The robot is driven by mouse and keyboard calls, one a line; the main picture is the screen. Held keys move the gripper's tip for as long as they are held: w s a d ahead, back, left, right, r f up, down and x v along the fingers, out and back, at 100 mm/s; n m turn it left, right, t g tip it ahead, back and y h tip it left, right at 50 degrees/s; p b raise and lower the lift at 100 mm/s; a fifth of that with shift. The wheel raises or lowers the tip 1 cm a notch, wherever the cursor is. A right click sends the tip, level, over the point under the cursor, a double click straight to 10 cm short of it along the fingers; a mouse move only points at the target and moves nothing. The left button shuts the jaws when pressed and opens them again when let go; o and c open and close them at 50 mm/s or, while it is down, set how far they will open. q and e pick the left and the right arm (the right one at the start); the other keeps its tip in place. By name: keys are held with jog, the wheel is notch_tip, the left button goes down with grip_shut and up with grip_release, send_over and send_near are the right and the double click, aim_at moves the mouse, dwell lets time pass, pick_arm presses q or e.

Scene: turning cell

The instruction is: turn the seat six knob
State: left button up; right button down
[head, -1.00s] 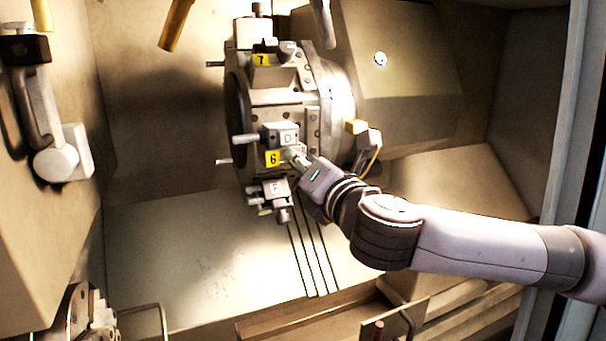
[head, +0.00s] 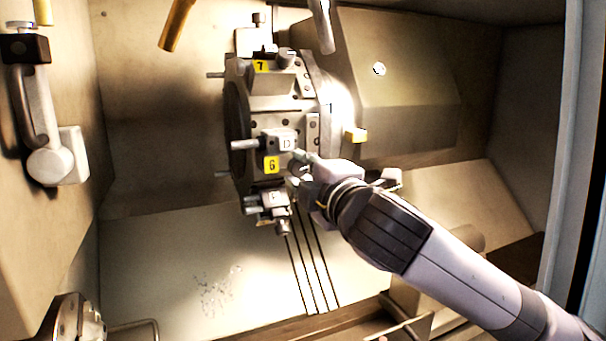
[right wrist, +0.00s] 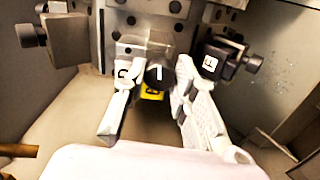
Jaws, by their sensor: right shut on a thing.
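The yellow seat label 6 (head: 271,165) is on the turret's front face, below a block marked D (head: 280,141). A dark round knob with a white line (right wrist: 157,73) shows in the right wrist view, beside the upside-down yellow label (right wrist: 152,93). My right gripper (head: 298,169) reaches in from the right, just right of label 6; its fingers hide most of the knob in the head view. In the right wrist view my right gripper (right wrist: 156,84) has its two pale fingers on either side of the knob, shut on it. My left gripper is out of view.
The turret (head: 275,105) carries other tool blocks, one marked F (head: 272,199) just below my gripper and one by label 7 (head: 261,66) above. A yellow-ended part (head: 355,135) sits right of the turret. The sloped floor (head: 180,270) at lower left is clear.

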jog(key=shift+m, duration=0.7)
jog(key=c, duration=1.3)
grip_release()
jog(key=v, duration=1.2)
